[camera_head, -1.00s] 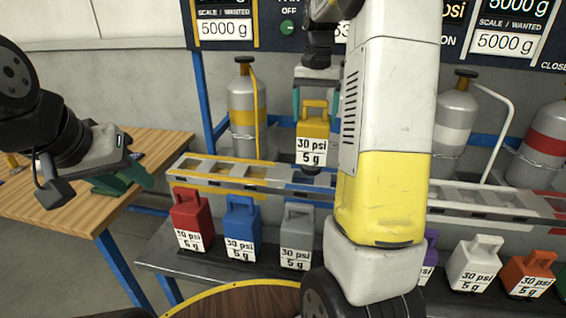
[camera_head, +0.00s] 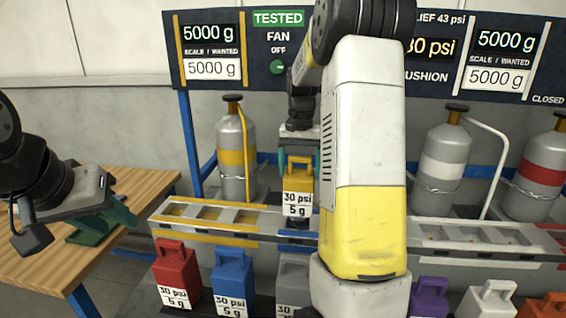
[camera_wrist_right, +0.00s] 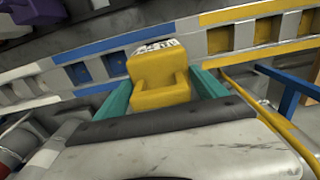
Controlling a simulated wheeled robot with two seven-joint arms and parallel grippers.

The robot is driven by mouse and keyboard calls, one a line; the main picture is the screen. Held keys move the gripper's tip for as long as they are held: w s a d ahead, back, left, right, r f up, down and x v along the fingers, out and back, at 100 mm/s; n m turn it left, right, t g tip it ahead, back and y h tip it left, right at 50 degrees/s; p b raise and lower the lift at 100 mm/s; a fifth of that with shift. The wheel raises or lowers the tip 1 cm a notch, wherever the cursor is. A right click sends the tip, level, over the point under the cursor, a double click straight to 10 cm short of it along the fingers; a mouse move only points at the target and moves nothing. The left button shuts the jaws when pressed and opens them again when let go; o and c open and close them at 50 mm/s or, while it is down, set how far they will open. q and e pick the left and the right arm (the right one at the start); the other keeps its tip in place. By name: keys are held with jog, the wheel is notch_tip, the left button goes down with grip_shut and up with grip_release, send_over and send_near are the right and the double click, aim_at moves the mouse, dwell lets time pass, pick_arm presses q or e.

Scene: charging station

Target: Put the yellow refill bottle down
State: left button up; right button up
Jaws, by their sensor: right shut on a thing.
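The yellow refill bottle (camera_head: 298,182) is a small jug with a handle and a label reading 30 psi, 5 g. My right gripper (camera_head: 298,162) is shut on its upper part and holds it upright, in front of the back rail. In the right wrist view the yellow bottle (camera_wrist_right: 160,78) sits between the teal fingers of the right gripper (camera_wrist_right: 165,95). What is directly under the bottle is partly hidden. My left gripper (camera_head: 105,215) is at the left over the wooden table; its dark green fingers show, but their gap is unclear.
A slotted rail (camera_head: 215,222) with yellow, blue and white sections crosses behind. Red (camera_head: 172,275), blue (camera_head: 232,282) and grey (camera_head: 292,280) bottles stand in front, with purple (camera_head: 428,298), white (camera_head: 492,300) and orange ones right. A yellow-banded cylinder (camera_head: 233,155) stands behind. The wooden table (camera_head: 140,195) is left.

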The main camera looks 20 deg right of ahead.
aim_at(299, 175)
jog(key=shift+f, duration=1.55)
jog(key=o, duration=2)
jog(key=shift+f, duration=0.2)
